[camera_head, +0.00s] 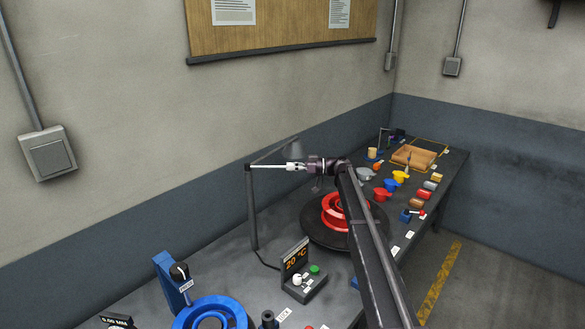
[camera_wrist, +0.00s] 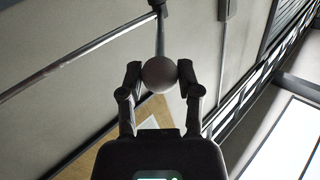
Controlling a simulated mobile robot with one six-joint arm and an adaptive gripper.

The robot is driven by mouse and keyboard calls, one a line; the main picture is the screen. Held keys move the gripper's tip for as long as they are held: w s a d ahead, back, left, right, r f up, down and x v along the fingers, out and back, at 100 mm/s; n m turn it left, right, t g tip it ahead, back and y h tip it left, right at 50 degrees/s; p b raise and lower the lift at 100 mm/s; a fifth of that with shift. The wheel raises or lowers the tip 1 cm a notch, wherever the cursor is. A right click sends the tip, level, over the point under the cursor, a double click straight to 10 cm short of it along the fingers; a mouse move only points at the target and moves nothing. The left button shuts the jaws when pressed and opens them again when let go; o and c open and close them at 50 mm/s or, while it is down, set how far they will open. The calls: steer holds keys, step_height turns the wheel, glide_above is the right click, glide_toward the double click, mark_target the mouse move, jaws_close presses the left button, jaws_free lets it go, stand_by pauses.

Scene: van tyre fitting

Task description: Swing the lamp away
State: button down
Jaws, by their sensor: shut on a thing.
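The lamp (camera_head: 252,212) has a thin dark post on the left part of the bench. From its top, a dark arm slants up and right to a grey shade behind my gripper, and a pale rod (camera_head: 268,166) runs level to the right. My gripper (camera_head: 296,166) is at the right end of this rod, above the bench. In the wrist view my gripper (camera_wrist: 160,78) is shut on a round grey knob (camera_wrist: 160,73), with one finger on each side. A thin stem rises from the knob. The knob is hard to make out in the head view.
A tyre with a red rim (camera_head: 331,213) lies below and right of my gripper. A temperature display box (camera_head: 296,257) and a blue ring device (camera_head: 213,314) stand nearer. Coloured items and a wooden tray (camera_head: 416,156) lie farther back. The wall stands behind the bench.

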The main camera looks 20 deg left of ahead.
steer(key=shift+a+r, duration=0.1)
steer(key=shift+a, duration=0.3)
steer(key=shift+c, duration=1.5)
jaws_free()
steer(key=shift+a, duration=0.1)
steer(key=shift+d, duration=0.2)
steer(key=shift+w+d, duration=0.2)
steer(key=shift+d, duration=0.3)
steer(key=v, duration=1.1)
steer(key=shift+s+d, duration=0.1)
